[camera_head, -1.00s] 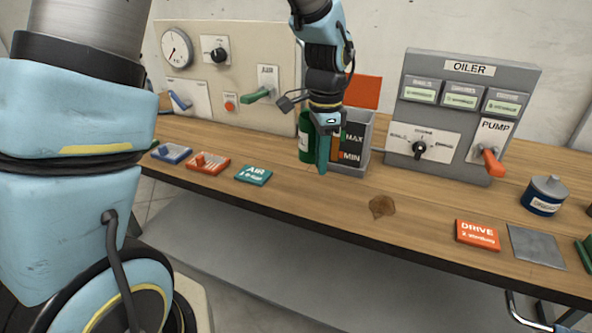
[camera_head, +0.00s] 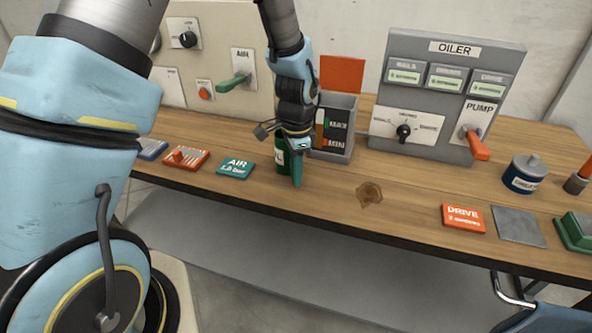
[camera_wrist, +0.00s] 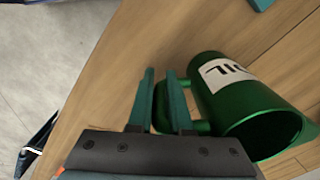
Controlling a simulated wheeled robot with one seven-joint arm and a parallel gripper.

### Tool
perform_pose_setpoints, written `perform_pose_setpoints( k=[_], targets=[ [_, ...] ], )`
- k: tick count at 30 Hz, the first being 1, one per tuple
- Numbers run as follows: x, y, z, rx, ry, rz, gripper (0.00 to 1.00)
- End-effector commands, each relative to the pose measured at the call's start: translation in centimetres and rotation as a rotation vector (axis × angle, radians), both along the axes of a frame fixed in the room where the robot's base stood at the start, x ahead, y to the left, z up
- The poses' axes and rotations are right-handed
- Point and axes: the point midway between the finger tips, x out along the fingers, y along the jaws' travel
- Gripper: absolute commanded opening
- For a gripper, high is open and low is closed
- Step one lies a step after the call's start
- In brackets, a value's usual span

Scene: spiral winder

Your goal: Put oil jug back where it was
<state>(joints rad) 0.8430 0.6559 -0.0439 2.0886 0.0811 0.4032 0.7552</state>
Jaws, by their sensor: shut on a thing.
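The green oil jug (camera_head: 282,157) is upright or nearly so in the head view, left of the grey MAX/MIN container and partly hidden behind my gripper. In the wrist view the jug (camera_wrist: 240,100) shows its white label and open mouth at the right. My gripper (camera_head: 297,178) points down, with its teal fingers shut on the jug's handle. The fingers also show in the wrist view (camera_wrist: 160,98), on either side of the handle. I cannot tell whether the jug's base touches the bench.
The grey MAX/MIN container (camera_head: 335,148) stands close behind the jug. The OILER panel (camera_head: 436,100) with its red PUMP lever is behind right. The AIR card (camera_head: 236,168) lies left, the DRIVE card (camera_head: 463,217) right. A blue tin (camera_head: 524,175) stands farther right. Bench around the stain is clear.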

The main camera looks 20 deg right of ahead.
Motion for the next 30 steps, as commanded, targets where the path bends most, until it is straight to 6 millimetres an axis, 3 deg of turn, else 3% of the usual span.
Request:
perform_pose_setpoints(
  k=[12,13,20,30],
  targets=[
    [0.02,-0.02,-0.65,-0.001,0.0,0.0,0.0],
    [0.02,-0.02,-0.58,-0.001,0.0,0.001,0.2],
    [0.01,-0.02,-0.52,0.0,0.0,0.0,0.45],
    [0.03,-0.03,0.05,-0.001,-0.001,0.0,0.47]
  ],
)
